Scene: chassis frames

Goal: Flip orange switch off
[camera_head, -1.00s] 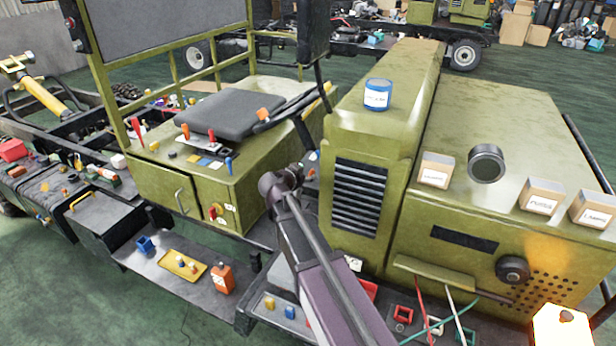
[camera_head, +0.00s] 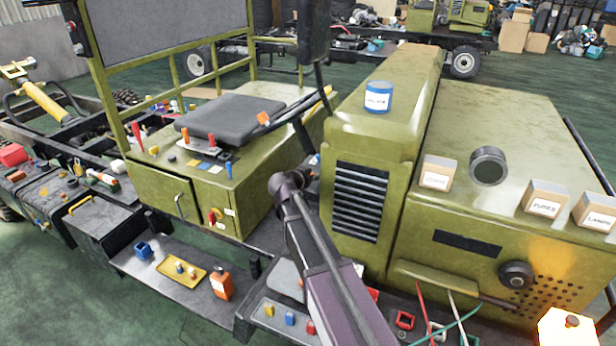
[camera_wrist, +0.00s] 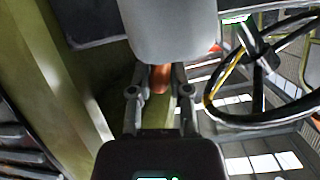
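Orange levers (camera_head: 185,136) stand on the panel beside the black seat in the head view. Another orange piece (camera_head: 262,118) is at the seat's right side. I cannot tell which is the task's switch, or whether it is on or off. In the wrist view my gripper (camera_wrist: 160,88) has its two fingers apart, with an orange-red piece (camera_wrist: 160,78) showing between them. I cannot tell whether they touch it. A pale grey rounded shape (camera_wrist: 170,28) covers the area above. In the head view my gripper is hidden beyond my arm.
The steering wheel (camera_wrist: 262,70) is close on the right in the wrist view. The green engine housing (camera_head: 375,150) stands right of my arm, with a blue can (camera_head: 378,97) on top. The seat (camera_head: 232,118) is on the left. A yellow tray (camera_head: 182,268) lies on the lower step.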

